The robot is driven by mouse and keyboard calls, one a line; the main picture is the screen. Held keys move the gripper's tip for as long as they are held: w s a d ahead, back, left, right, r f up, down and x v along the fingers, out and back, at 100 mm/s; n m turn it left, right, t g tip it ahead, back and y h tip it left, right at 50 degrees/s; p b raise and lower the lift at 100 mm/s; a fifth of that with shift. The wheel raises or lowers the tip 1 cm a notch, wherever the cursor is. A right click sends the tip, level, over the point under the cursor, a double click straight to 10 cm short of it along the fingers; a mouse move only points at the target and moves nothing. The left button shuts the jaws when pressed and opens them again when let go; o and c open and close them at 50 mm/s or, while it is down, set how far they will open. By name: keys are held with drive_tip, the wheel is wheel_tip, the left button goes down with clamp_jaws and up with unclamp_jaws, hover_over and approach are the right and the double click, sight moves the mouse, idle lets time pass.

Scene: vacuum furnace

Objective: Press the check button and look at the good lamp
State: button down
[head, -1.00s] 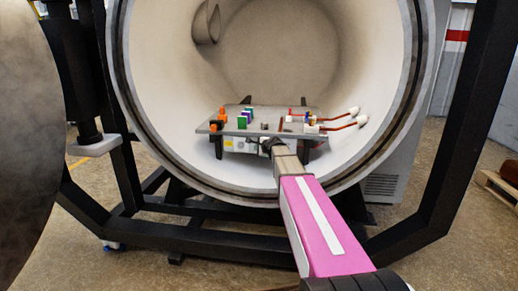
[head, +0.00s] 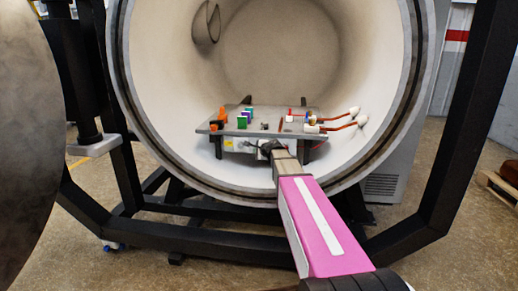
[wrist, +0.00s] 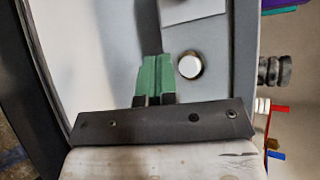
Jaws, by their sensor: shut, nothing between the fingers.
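My gripper (wrist: 155,75) is shut and empty in the wrist view, its green fingers pressed together against the view of a grey panel (wrist: 222,50). A round whitish button or lamp (wrist: 190,66) in a dark ring sits just right of the fingertips. I cannot tell which of the two it is, or whether the fingers touch the panel. In the head view my arm reaches to the front of the box under the grey plate (head: 262,110). My fingertips are hidden there, and I cannot make out a good lamp.
The plate stands inside the round white chamber (head: 380,130). It carries orange, green and purple blocks (head: 241,120) at left and red cables with white ends (head: 340,124) at right. Black connectors (wrist: 274,71) jut out at the right of the wrist view.

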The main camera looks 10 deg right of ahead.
drive_tip(key=shift+s+a, duration=0.2)
drive_tip(key=shift+s, duration=0.35)
drive_tip(key=shift+s+a, duration=0.15)
drive_tip(key=shift+s, duration=0.35)
drive_tip(key=s+f+n+g+h, duration=0.1)
drive_tip(key=s+f+n+g, duration=0.3)
drive_tip(key=s+f, duration=0.3)
drive_tip(key=s+f+n+g+h, duration=0.2)
drive_tip(key=s+f+n+g, duration=0.2)
drive_tip(key=s, duration=1.2)
drive_tip(key=s+f+n+g+h, duration=0.1)
drive_tip(key=s+f+n+g, duration=0.3)
drive_tip(key=s+f+n, duration=0.5)
drive_tip(key=s+f, duration=0.1)
drive_tip(key=s, duration=0.2)
drive_tip(key=shift+d+f+h, duration=0.25)
drive_tip(key=shift+d+h, duration=0.15)
drive_tip(key=shift+s, duration=0.1)
